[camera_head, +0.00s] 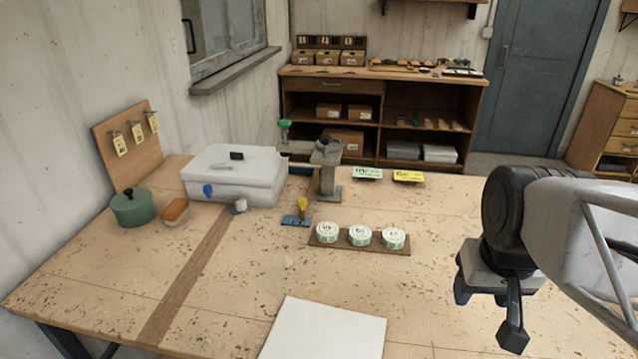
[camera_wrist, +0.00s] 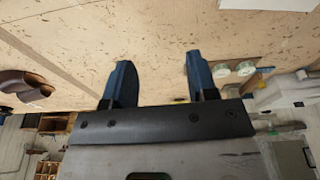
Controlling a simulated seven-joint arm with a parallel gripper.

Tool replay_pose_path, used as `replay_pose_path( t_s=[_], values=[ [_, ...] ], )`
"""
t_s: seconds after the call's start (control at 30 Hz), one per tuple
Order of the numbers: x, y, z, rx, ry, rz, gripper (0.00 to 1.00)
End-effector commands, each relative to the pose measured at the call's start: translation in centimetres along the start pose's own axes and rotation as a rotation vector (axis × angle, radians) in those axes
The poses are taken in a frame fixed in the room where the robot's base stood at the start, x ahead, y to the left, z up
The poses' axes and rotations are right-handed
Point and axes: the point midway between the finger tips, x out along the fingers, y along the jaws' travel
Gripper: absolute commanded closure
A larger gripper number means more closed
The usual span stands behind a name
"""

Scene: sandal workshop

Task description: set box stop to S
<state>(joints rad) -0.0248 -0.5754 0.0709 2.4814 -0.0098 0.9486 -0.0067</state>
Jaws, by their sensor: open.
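A white box (camera_head: 232,178) with a lid stands on the bench at the left, towards the back. A small black piece (camera_head: 236,156) and a pale bar lie on its lid. A blue knob-like piece (camera_head: 208,190) is on its front side. A small blue plate with a yellow upright piece (camera_head: 301,206) lies right of the box. I cannot tell which of these is the stop, and no letter S is readable. My gripper (camera_head: 488,312) is open and empty at the right, far from the box. Its two blue fingers (camera_wrist: 159,64) show apart in the wrist view.
Three round tins (camera_head: 360,236) sit on a brown strip mid-bench. A grey post stand (camera_head: 328,178), a green pot (camera_head: 132,208) and a tag board (camera_head: 120,128) stand around the box. A white sheet (camera_head: 322,332) lies in front. The bench's right side looks clear.

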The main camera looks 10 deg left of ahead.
Motion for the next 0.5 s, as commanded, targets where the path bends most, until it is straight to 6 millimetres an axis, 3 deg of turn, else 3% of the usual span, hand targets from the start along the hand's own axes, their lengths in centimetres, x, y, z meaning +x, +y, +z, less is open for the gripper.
replay_pose_path(
  t_s=[0.5],
  values=[
    [-0.1,-5.1,-11.6,-0.196,-0.057,-0.027,0.47]
  ],
)
